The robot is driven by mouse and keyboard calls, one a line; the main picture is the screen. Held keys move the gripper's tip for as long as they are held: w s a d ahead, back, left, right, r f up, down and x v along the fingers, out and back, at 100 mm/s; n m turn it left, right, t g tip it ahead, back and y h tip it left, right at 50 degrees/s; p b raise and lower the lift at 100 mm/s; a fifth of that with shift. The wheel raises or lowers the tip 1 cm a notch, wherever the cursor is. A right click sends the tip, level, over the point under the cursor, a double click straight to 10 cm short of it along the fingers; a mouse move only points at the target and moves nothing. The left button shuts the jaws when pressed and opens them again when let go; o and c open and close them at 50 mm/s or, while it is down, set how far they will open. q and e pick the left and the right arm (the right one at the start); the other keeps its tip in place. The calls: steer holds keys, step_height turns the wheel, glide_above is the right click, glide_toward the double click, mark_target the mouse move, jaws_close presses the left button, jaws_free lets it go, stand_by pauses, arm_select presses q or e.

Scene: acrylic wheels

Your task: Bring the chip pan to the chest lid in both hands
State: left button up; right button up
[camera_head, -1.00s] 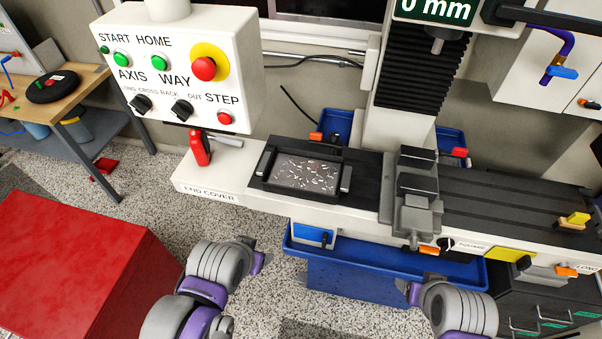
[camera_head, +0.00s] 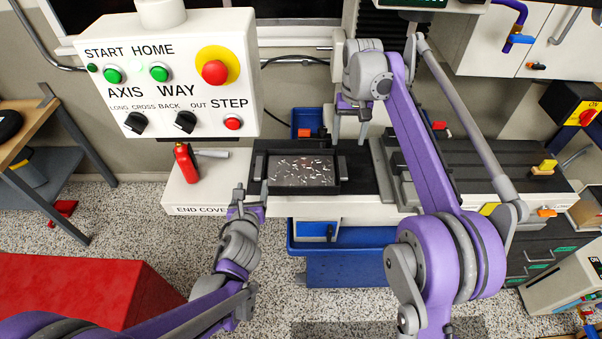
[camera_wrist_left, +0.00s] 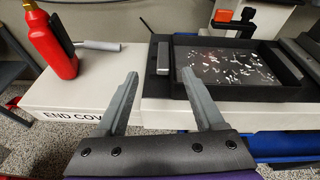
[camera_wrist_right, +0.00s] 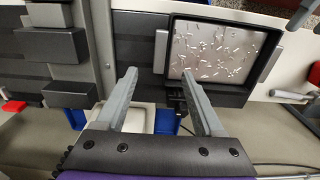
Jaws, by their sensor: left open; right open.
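The chip pan (camera_head: 300,188) is a dark shallow tray full of pale metal chips, with a grey grip bar at each end. It lies flat on the machine table. My left gripper (camera_head: 243,193) is open and empty just in front of the pan's left end; in the left wrist view its fingers (camera_wrist_left: 160,95) are short of the left grip bar (camera_wrist_left: 163,58). My right gripper (camera_head: 350,125) is open and empty above and behind the pan's right end. In the right wrist view the pan (camera_wrist_right: 258,92) lies beyond its fingers (camera_wrist_right: 160,92). The red chest lid (camera_head: 85,295) is at lower left.
A red bottle (camera_head: 186,165) and a grey-handled tool (camera_head: 212,154) are on the end cover left of the pan. A vise (camera_head: 392,178) stands close to the pan's right. The control box (camera_head: 165,75) hangs at the back left. A blue tray (camera_head: 350,238) is below the table.

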mark_target(260, 165)
arm_select(q)
steer(key=shift+w+d+m, duration=0.15)
steer(key=shift+d+m, duration=0.25)
steer(key=shift+m, duration=0.3)
arm_select(e)
steer(key=shift+w+a+f, duration=0.15)
steer(key=shift+w+f, duration=0.05)
steer(key=shift+w, duration=0.1)
steer(key=shift+f, duration=0.1)
arm_select(q)
steer(key=x, duration=1)
steer(key=shift+w, duration=0.4)
arm_select(e)
step_height(260, 165, down, 11)
steer(key=shift+r, duration=0.2)
arm_select(q)
jaws_close()
arm_select(e)
jaws_close()
